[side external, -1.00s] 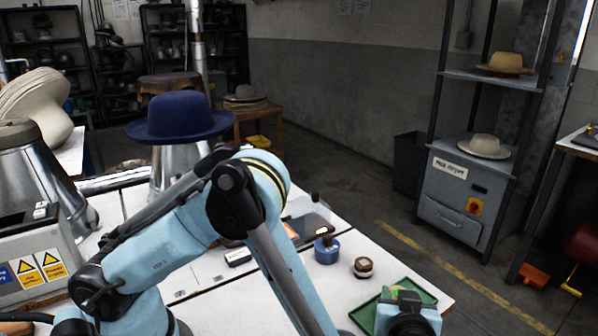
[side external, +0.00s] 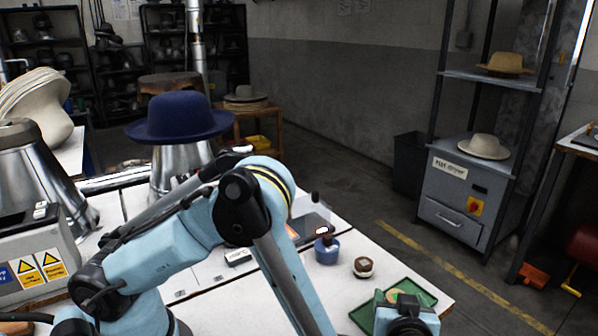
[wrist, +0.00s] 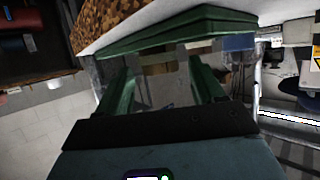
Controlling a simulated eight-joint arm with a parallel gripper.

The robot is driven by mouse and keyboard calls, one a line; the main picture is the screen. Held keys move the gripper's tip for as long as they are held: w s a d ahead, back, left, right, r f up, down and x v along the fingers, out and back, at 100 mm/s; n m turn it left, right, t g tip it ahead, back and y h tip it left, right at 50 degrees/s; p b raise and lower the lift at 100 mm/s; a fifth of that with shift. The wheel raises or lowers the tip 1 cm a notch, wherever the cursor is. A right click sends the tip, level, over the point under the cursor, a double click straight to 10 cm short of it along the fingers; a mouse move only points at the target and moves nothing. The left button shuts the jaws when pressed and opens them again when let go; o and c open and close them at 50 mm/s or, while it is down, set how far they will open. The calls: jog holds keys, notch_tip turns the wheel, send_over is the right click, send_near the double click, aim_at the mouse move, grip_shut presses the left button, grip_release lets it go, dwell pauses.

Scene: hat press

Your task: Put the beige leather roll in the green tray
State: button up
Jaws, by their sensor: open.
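The green tray (side external: 427,292) lies on the near right corner of the white table in the side external view; its green edge also shows in the wrist view (wrist: 180,28). A beige round thing (side external: 397,294), which looks like the leather roll, shows over the tray just behind my gripper (side external: 405,312). Its lower part is hidden, so I cannot tell whether it rests on the tray floor. In the wrist view my gripper (wrist: 160,85) is open, its two dark green fingers apart. A tan patch shows dimly beyond them; I cannot tell what it is.
A blue hat (side external: 180,117) sits on a metal form further back. The floor lies beyond the table's right edge.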

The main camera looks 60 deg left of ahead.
jog(key=v, duration=1.2)
jog(key=w+a+r+m+g+h, duration=0.2)
jog(key=a+r+m+g+h, duration=0.25)
jog(key=a, duration=0.85)
jog(key=s+a+r+m+t+h, duration=0.2)
jog(key=s+a+r+m+h, duration=0.1)
jog(key=a, duration=0.6)
jog(key=shift+s+r+m+h, duration=0.2)
jog(key=shift+s+m+h, duration=0.7)
jog(key=shift+s, duration=0.95)
jog(key=shift+a, duration=0.1)
